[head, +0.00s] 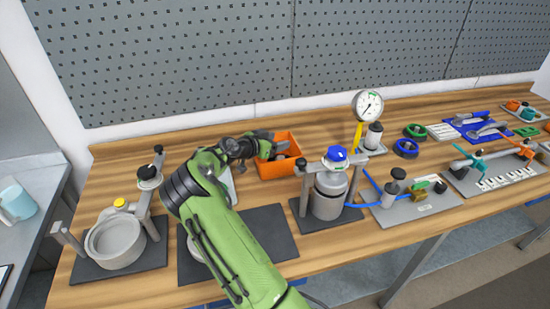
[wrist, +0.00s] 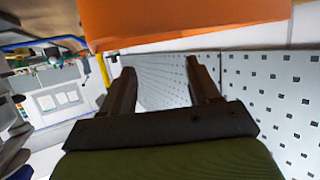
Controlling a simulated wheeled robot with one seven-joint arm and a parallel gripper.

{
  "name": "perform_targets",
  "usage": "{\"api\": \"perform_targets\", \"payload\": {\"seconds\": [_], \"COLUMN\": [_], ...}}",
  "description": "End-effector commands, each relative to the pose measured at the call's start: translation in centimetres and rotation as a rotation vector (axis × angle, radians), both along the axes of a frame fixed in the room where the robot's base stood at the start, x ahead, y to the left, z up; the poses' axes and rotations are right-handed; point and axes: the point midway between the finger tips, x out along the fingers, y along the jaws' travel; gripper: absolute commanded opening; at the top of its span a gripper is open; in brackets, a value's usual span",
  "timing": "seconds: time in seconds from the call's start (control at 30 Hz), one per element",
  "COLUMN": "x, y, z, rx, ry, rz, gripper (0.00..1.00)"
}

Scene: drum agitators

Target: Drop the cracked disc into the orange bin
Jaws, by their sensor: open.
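The orange bin (head: 280,169) stands on the wooden bench near the back, left of the middle. Its orange side also fills the top of the wrist view (wrist: 185,22). My gripper (wrist: 160,66) is open, with its two dark fingers apart and nothing visible between them. In the head view my gripper (head: 266,143) is at the left rim of the bin, its fingers over or in the opening; I cannot tell how deep. Dark grey shapes show inside the bin, too small to identify. I cannot make out the cracked disc in either view.
A drum with a blue cap (head: 328,195) stands close right of the bin. An open grey drum (head: 115,242) is at the left. A dark mat (head: 268,232) lies partly under my arm. A dial gauge (head: 367,105) stands behind right. The pegboard wall (head: 190,55) is behind.

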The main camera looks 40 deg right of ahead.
Motion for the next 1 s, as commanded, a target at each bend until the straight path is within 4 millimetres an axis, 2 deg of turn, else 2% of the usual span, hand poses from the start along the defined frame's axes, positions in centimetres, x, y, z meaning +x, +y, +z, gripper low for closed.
{"api": "perform_targets", "payload": {"seconds": [0.17,0.4,0.53,0.7,1.0], "x": [0.1,-0.2,-0.4,-0.5,-0.5], "y": [3.7,10.2,12.8,14.4,14.5], "z": [1.3,3.7,4.7,5.3,5.3], "rx": [0.001,0.000,0.000,-0.001,-0.001], "ry": [-0.003,-0.002,-0.001,-0.001,-0.001], "rz": [0.006,0.007,0.004,0.002,0.001], "gripper": [0.61,0.61,0.61,0.61,0.61]}}
